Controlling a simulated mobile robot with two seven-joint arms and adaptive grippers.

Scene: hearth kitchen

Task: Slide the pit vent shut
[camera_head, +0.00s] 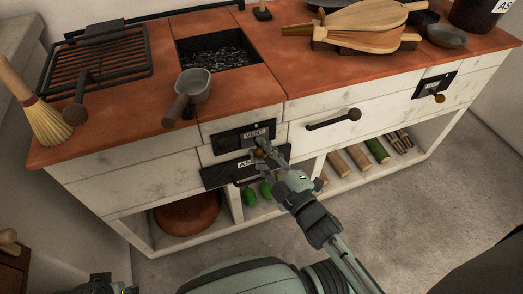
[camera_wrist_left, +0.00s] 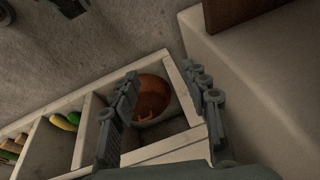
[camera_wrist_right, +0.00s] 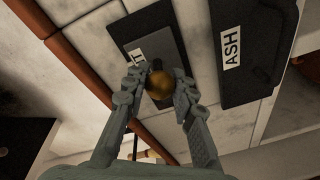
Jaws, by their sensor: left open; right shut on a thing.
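The pit vent (camera_head: 228,139) is a dark plate labelled VENT on the white front of the hearth, below the fire pit. It also shows in the right wrist view (camera_wrist_right: 153,25), with a round brass knob (camera_wrist_right: 160,86). My right gripper (camera_head: 262,153) is at the vent's lower right, its fingers shut on the brass knob. How far the vent stands open I cannot tell. My left gripper (camera_wrist_left: 165,88) is open and empty in the left wrist view, with a shelf holding a reddish-brown round bowl (camera_wrist_left: 150,97) beyond its fingers.
The ASH drawer (camera_head: 217,174) sits right under the vent. A small pot (camera_head: 193,86) stands on the terracotta top beside the coal pit (camera_head: 217,52). A dark-handled drawer (camera_head: 336,120) lies to the right. Shelves below hold green vegetables (camera_head: 250,195) and logs.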

